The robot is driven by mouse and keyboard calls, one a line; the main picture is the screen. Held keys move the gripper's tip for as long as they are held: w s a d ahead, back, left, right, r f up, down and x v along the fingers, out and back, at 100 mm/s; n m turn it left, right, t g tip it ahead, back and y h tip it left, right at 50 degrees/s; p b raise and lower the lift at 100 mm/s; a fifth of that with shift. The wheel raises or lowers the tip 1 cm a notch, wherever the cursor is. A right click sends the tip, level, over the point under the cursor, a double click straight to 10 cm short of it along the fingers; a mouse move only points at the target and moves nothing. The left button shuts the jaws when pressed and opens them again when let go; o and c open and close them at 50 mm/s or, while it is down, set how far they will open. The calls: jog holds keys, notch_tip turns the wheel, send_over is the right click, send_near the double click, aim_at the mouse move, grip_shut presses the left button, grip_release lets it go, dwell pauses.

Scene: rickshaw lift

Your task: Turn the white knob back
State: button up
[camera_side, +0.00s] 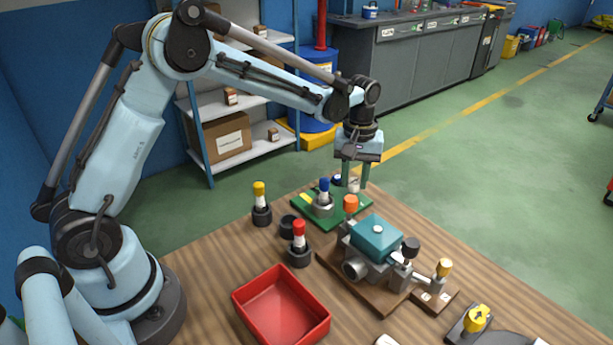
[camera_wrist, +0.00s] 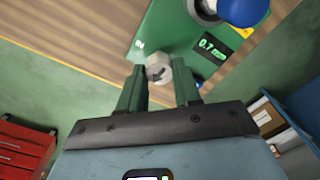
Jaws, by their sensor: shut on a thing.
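The white knob (camera_side: 353,186) is at the far right edge of a green board (camera_side: 302,211) at the back of the wooden table.
A blue-topped piece (camera_side: 323,192) stands on the board, close to my gripper. An orange knob (camera_side: 351,204) and a teal-topped machine (camera_side: 376,238) are in front. Yellow-topped (camera_side: 260,200) and red-topped (camera_side: 299,240) pieces and a red tray (camera_side: 283,343) are nearer.

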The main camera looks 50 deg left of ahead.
aim_at(354, 180)
jog(key=shift+n, duration=0.5)
jog(key=o, duration=1.1)
jog(key=shift+c, duration=0.2)
jog(key=shift+r, duration=0.15)
notch_tip(354, 180, up, 12)
